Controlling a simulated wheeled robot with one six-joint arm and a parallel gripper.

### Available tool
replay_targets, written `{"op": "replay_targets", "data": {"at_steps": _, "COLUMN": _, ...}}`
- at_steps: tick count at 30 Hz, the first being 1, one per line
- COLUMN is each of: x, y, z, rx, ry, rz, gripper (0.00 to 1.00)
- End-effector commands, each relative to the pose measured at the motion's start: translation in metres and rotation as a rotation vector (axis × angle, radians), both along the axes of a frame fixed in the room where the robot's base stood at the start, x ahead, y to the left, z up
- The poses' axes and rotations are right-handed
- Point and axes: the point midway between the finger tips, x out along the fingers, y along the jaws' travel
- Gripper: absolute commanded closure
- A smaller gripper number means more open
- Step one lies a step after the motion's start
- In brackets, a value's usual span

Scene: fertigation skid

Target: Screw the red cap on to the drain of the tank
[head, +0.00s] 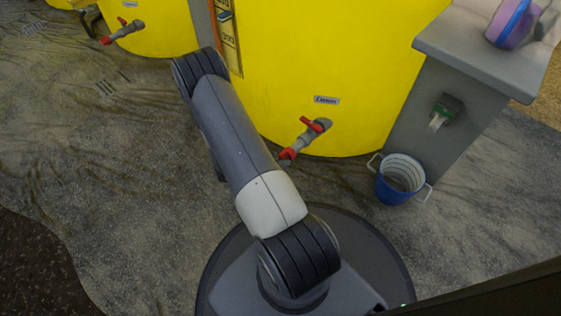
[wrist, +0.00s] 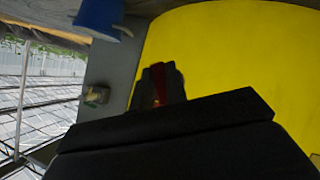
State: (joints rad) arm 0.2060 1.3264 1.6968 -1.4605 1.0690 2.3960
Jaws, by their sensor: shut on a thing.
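My gripper (wrist: 157,98) shows in the wrist view, its dark fingers shut on a small red thing, which I take for the red cap (wrist: 159,80). Only a strip of it shows between the fingers. The big yellow tank (head: 310,60) stands behind my arm in the head view. Its drain (head: 306,137) sticks out low at the front, a grey valve with a red handle and a red tip (head: 288,155). I cannot tell what that tip is. My gripper is hidden behind my arm in the head view, so its distance from the drain cannot be judged.
A blue bucket (head: 396,183) stands right of the drain, beside a grey pillar (head: 440,125) with a green-and-grey fitting (head: 446,108). Another yellow tank (head: 160,22) with its own valve (head: 122,32) is at the upper left. The left floor (head: 90,150) is clear, covered by a wrinkled grey sheet.

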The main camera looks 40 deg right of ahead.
Motion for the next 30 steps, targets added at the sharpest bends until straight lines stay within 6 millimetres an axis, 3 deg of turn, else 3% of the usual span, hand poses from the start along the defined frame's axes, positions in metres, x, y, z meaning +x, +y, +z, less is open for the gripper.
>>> {"op": "replay_targets", "data": {"at_steps": 2, "x": 0.0001, "y": -0.0003, "z": 0.0001, "rx": -0.001, "ry": 0.0, "rz": 0.001, "gripper": 1.0}}
{"op": "replay_targets", "data": {"at_steps": 3, "x": 0.0001, "y": -0.0003, "z": 0.0001, "rx": -0.001, "ry": 0.0, "rz": 0.001, "gripper": 0.85}}
{"op": "replay_targets", "data": {"at_steps": 12, "x": 0.0001, "y": -0.0003, "z": 0.0001, "rx": -0.001, "ry": 0.0, "rz": 0.001, "gripper": 0.61}}
{"op": "replay_targets", "data": {"at_steps": 17, "x": 0.0, "y": -0.0003, "z": 0.0, "rx": 0.0, "ry": 0.0, "rz": 0.0, "gripper": 0.6}}
{"op": "replay_targets", "data": {"at_steps": 25, "x": 0.0, "y": -0.0003, "z": 0.0, "rx": 0.0, "ry": 0.0, "rz": 0.0, "gripper": 0.39}}
{"op": "replay_targets", "data": {"at_steps": 30, "x": 0.0001, "y": -0.0002, "z": 0.0001, "rx": 0.0, "ry": 0.0, "rz": 0.0, "gripper": 0.39}}
